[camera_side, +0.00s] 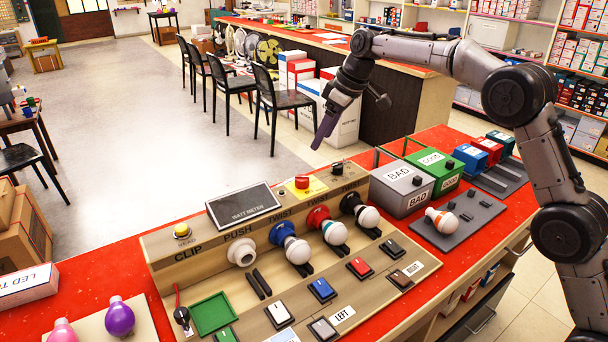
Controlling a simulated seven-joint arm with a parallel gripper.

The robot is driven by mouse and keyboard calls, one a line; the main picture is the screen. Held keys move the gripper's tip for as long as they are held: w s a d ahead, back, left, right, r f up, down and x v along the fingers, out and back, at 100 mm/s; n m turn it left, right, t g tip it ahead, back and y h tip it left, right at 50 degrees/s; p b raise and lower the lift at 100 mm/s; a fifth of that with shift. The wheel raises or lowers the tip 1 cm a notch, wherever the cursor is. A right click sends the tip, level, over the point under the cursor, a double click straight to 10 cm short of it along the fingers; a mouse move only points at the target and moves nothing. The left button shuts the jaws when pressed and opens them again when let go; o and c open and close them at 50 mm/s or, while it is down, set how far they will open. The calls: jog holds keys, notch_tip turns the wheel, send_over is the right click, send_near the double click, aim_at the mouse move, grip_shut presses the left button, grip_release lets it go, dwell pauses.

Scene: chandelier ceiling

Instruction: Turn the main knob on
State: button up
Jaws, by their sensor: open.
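The wooden test panel (160,247) stands on the red-topped bench. On its back edge is a small black knob (337,168), at the right end. Left of it a red knob or button (302,182) sits on a yellow plate. I cannot read which one is labelled main. My gripper (320,142) hangs in the air above and behind the panel's back edge, with purple fingers pointing down and slightly left. It is open, with nothing visible between the fingers. It appears apart from both knobs.
A wattmeter screen (243,205) and yellow button (182,231) are left on the panel. Bulbs in blue (283,234), red (318,216) and black (351,203) sockets stand in front of the knobs. Grey BAD (403,187) and green GOOD (434,170) boxes stand right.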

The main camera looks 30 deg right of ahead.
aim_at(303, 177)
jog(key=x, duration=1.3)
jog(key=shift+a+f, duration=0.15)
jog(key=shift+f, duration=0.15)
jog(key=shift+c, duration=0.3)
grip_shut()
